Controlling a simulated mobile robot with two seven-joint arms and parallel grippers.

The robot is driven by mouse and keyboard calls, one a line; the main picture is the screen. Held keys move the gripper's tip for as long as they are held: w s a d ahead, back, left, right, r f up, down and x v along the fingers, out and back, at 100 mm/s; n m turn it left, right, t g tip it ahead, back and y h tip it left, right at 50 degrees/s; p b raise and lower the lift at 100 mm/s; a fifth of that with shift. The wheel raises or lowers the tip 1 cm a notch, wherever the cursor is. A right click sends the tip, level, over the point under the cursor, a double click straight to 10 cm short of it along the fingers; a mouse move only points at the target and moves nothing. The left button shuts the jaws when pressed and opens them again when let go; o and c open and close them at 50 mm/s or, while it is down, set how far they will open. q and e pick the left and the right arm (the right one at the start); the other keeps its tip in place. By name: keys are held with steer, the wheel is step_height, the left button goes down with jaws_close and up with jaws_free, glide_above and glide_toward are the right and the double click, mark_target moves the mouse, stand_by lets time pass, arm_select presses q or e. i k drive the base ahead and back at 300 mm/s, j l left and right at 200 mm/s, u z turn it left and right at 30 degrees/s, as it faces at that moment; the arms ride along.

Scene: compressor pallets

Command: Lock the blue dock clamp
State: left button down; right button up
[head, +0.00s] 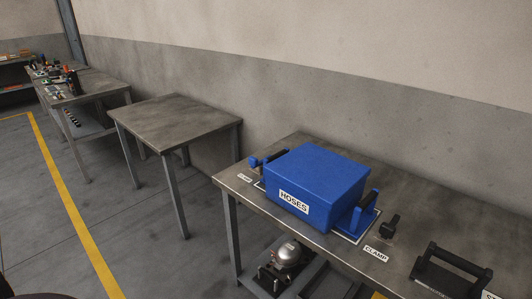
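A blue box labelled HOSES (318,185) sits on a metal table (430,225), with a white-edged plate (352,237) showing at its base. A small black lever (390,226) stands just right of the box, near a CLAMP label (376,255). A small blue piece (254,162) is left of the box, near another small label (244,178). I cannot tell whether either clamp is locked. Neither gripper is in view.
A metal compressor-like part (288,255) is on the lower shelf. An empty table (175,120) stands to the left. A cluttered bench (75,85) is farther back. A yellow line (75,210) crosses open floor.

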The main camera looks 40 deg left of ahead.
mark_target(254, 161)
steer(key=i+j+z, duration=0.1)
steer(key=j, duration=0.35)
steer(key=j+z, duration=0.1)
steer(key=j, duration=0.3)
steer(key=i+j, duration=0.1)
steer(key=j, duration=0.45)
steer(key=i+j, duration=0.1)
steer(key=j, duration=0.45)
steer(key=i+j, duration=0.15)
steer(key=j, duration=0.4)
steer(key=i+j, duration=0.1)
steer(key=j, duration=0.45)
